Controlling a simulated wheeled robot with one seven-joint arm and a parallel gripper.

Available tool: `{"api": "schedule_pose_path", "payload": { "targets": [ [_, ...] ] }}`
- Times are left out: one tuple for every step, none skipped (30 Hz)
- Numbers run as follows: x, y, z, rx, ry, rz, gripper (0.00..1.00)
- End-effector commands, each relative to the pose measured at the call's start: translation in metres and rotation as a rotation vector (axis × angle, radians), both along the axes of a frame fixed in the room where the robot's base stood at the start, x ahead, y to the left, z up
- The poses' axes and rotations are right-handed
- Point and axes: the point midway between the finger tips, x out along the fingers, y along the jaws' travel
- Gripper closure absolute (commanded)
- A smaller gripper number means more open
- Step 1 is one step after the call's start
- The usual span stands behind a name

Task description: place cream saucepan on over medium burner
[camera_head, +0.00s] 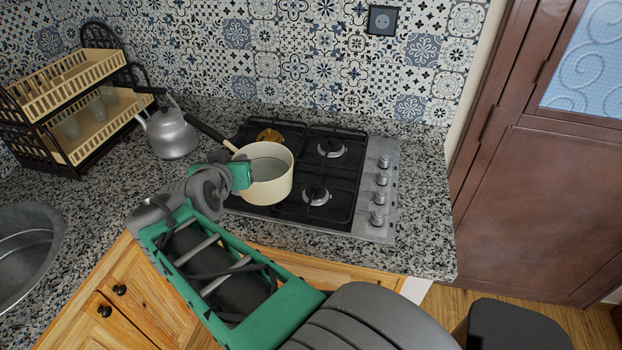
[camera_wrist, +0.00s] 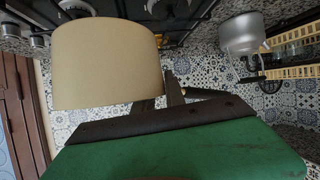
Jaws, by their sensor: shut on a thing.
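The cream saucepan (camera_head: 266,179) is upright over the left part of the gas hob (camera_head: 372,228) in the head view, with its dark handle toward the back left. My gripper (camera_head: 238,172) is at the pan's left side and is shut on the saucepan. In the wrist view the pan (camera_wrist: 107,62) fills the upper left, beyond the green gripper body. I cannot tell whether the pan's base touches the grate. A brass-coloured burner (camera_head: 269,136) shows behind the pan. Two more burners, at the back right (camera_head: 331,147) and front right (camera_head: 316,195), are bare. The pan hides the front left of the hob.
A grey kettle (camera_head: 170,132) stands left of the hob, also in the wrist view (camera_wrist: 243,36). A dish rack (camera_head: 75,100) stands at the back left, and a sink (camera_head: 28,250) is at the left edge. Knobs (camera_head: 381,179) line the hob's right side. The tiled wall closes the back.

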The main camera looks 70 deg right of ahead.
Motion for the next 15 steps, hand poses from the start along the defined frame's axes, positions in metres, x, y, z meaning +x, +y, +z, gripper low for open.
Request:
{"api": "schedule_pose_path", "payload": {
  "targets": [
    [-0.017,-0.009,0.013,-0.001,-0.005,-0.067,1.0],
    [-0.028,-0.014,0.017,0.001,-0.004,-0.108,1.0],
    [-0.044,-0.02,0.022,0.004,-0.003,-0.162,1.0],
    [-0.054,-0.023,0.026,0.005,-0.002,-0.2,1.0],
    [-0.064,-0.026,0.029,0.007,-0.001,-0.236,1.0],
    [-0.077,-0.029,0.033,0.008,-0.001,-0.283,1.0],
    [-0.086,-0.031,0.036,0.01,0.0,-0.314,1.0],
    [-0.094,-0.032,0.038,0.01,0.001,-0.343,1.0],
    [-0.103,-0.034,0.041,0.013,0.0,-0.376,1.0],
    [-0.109,-0.035,0.043,0.013,0.001,-0.399,1.0],
    [-0.114,-0.035,0.045,0.014,0.001,-0.418,1.0],
    [-0.121,-0.036,0.046,0.016,0.002,-0.44,1.0],
    [-0.124,-0.036,0.047,0.016,0.002,-0.452,1.0],
    [-0.127,-0.036,0.048,0.017,0.001,-0.462,1.0],
    [-0.129,-0.037,0.048,0.017,0.002,-0.472,1.0]
  ]
}}
